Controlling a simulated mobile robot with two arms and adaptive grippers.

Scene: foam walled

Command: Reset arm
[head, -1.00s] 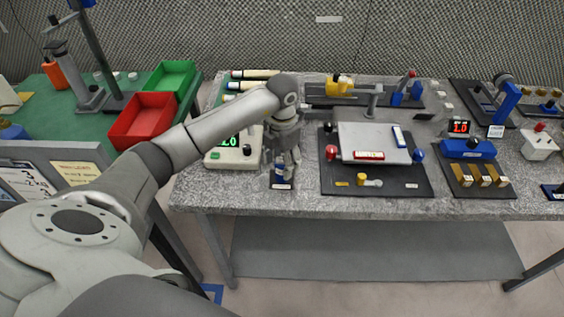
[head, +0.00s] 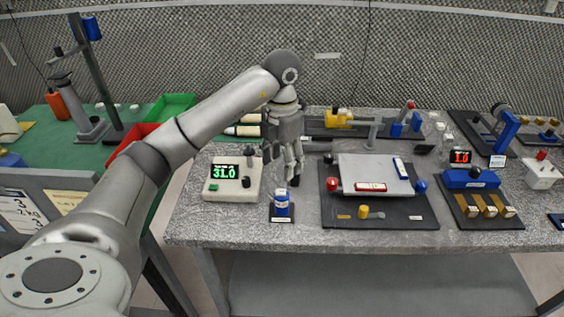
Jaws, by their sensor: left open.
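My left arm reaches in from the left over the grey speckled table (head: 245,232). My left gripper (head: 292,177) hangs fingers down above the table, open and empty. It is behind and slightly right of a small blue and white can (head: 281,204), apart from it in the picture. The can stands upright on a small dark base (head: 282,221). A white box with a green display reading 31.0 (head: 231,179) stands left of the gripper. My right gripper does not show.
Right of the gripper is a black board with a grey plate (head: 373,175) and coloured knobs. A blue device with brass blocks (head: 478,178) stands farther right. Red (head: 133,137) and green (head: 166,107) bins sit on the green table at left. The grey table's front edge is clear.

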